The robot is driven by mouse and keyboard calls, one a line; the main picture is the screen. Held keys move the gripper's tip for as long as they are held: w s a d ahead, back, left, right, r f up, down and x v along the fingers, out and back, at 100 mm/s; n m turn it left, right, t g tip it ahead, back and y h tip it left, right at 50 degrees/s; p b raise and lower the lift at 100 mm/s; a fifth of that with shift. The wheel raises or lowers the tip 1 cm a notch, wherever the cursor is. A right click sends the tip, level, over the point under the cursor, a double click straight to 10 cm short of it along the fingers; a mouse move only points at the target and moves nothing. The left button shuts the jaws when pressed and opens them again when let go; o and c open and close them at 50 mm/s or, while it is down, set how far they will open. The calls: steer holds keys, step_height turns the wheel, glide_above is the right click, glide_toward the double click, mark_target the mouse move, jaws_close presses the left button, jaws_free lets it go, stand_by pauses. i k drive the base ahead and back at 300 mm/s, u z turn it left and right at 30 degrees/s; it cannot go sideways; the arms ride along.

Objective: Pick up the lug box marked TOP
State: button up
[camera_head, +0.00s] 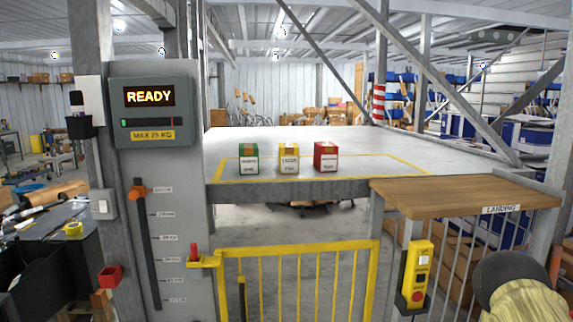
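Three small boxes stand upright in a row on the grey platform (400,150), inside a yellow outline. The left one is a green box (248,150), the middle one a yellow box (289,151), the right one a red box (326,149). Each has a tan strip on top and a white label on its front. The label print is too small to read, so I cannot tell which box is marked TOP. The boxes stand apart from each other. My gripper is not in view; a rounded part at the lower right edge looks like my own arm.
A yellow gate (300,285) stands below the platform's front edge. A wooden landing shelf (465,196) is at the right, with a yellow button box (417,268) hanging under it. A grey column at the left carries a READY display (149,97) and a slotted lever (139,190).

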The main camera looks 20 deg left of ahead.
mark_target(288, 152)
steer(key=k, duration=0.9)
steer(key=u, duration=0.9)
steer(key=i, duration=0.95)
steer(key=u, duration=0.55)
steer(key=i, duration=1)
steer(key=z, duration=1.1)
steer(key=i, duration=0.6)
steer(key=z, duration=0.75)
